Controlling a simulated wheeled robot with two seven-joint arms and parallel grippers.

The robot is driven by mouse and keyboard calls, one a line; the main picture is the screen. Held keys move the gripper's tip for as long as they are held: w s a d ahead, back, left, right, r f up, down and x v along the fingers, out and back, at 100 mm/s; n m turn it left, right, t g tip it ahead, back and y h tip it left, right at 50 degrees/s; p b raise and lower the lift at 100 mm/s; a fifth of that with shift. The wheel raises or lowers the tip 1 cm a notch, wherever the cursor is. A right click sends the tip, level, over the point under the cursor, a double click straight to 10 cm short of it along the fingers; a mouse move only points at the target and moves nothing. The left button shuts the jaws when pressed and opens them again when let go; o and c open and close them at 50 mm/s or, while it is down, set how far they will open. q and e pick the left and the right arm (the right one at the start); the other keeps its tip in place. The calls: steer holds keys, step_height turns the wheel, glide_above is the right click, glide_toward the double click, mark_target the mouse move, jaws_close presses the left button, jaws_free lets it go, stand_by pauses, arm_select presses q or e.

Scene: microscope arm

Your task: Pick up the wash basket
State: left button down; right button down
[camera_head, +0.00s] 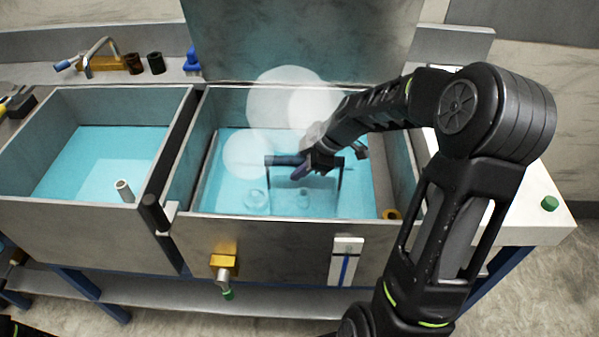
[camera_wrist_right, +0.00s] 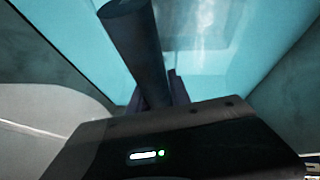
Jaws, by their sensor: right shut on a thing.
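The wash basket's dark handle (camera_head: 285,160) shows in the head view as a horizontal bar with two uprights, inside the right-hand basin. The rest of the basket is hard to make out against the blue liquid. My right gripper (camera_head: 308,168) reaches down into that basin and is shut on the handle bar. In the right wrist view the dark round bar (camera_wrist_right: 135,45) runs down between the fingers (camera_wrist_right: 165,92). My left gripper is not in view.
The right basin (camera_head: 290,233) has blue liquid, with pale steam-like puffs over it and a raised lid (camera_head: 300,40) behind. The left basin (camera_head: 60,225) holds blue liquid and a small pale tube (camera_head: 125,190). A brass valve (camera_head: 223,263) sticks out in front.

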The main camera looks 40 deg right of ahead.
steer(key=shift+r+p, duration=0.5)
steer(key=shift+r, duration=0.05)
step_height(320, 180, up, 28)
steer(key=shift+f, duration=0.25)
